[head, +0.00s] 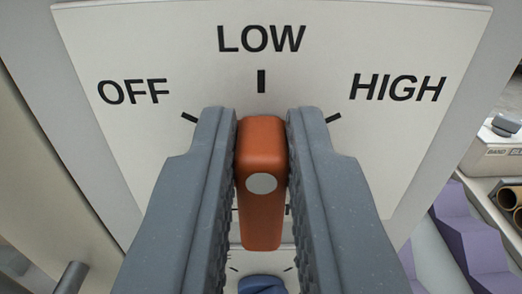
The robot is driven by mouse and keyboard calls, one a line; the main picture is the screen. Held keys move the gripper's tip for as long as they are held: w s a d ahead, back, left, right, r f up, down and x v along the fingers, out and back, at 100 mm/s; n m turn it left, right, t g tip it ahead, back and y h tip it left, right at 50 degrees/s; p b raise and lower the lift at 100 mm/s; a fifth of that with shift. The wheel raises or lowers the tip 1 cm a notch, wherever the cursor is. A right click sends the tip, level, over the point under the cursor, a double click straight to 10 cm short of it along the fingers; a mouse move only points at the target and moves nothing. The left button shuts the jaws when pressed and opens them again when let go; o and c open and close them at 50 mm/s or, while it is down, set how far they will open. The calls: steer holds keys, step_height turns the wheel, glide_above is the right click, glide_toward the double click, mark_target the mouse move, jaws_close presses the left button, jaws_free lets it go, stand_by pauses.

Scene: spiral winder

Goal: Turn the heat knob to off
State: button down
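The heat knob (262,218) is an orange bar with a pale round dot on its face. It stands upright in the picture, its top end in line with the LOW mark on the white dial panel (200,60). The panel reads OFF at left, LOW at top centre and HIGH at right, each with a black tick. My gripper (262,150) has one grey ribbed finger on each side of the knob. Both fingers lie close against its sides, and it appears gripped between them. The knob's base and the panel behind the fingers are partly hidden.
Below the knob, part of a blue knob (262,285) shows between my fingers, with tick marks around it. At right are purple stepped blocks (468,235), brown tubes (510,197) and a pale labelled box (492,158). A grey cylinder (72,277) is at lower left.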

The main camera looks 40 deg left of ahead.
steer(key=shift+f+n+b, duration=0.1)
steer(key=shift+n+b, duration=0.2)
steer(key=shift+b, duration=0.3)
steer(key=shift+s+f+n+b, duration=0.15)
steer(key=shift+n+b, duration=0.35)
steer(key=shift+b, duration=0.45)
steer(key=n+b, duration=0.3)
steer(key=b, duration=0.1)
steer(key=a+n+b, duration=0.1)
steer(key=n+b, duration=0.2)
steer(key=b, duration=0.2)
steer(key=f+n+b, duration=0.1)
steer(key=n+b, duration=0.3)
steer(key=shift+s+a, duration=0.25)
steer(key=shift+s, duration=0.15)
steer(key=shift+n+b, duration=0.3)
steer(key=shift+b, duration=0.1)
steer(key=c, duration=1.4)
jaws_free()
steer(key=shift+r, duration=0.1)
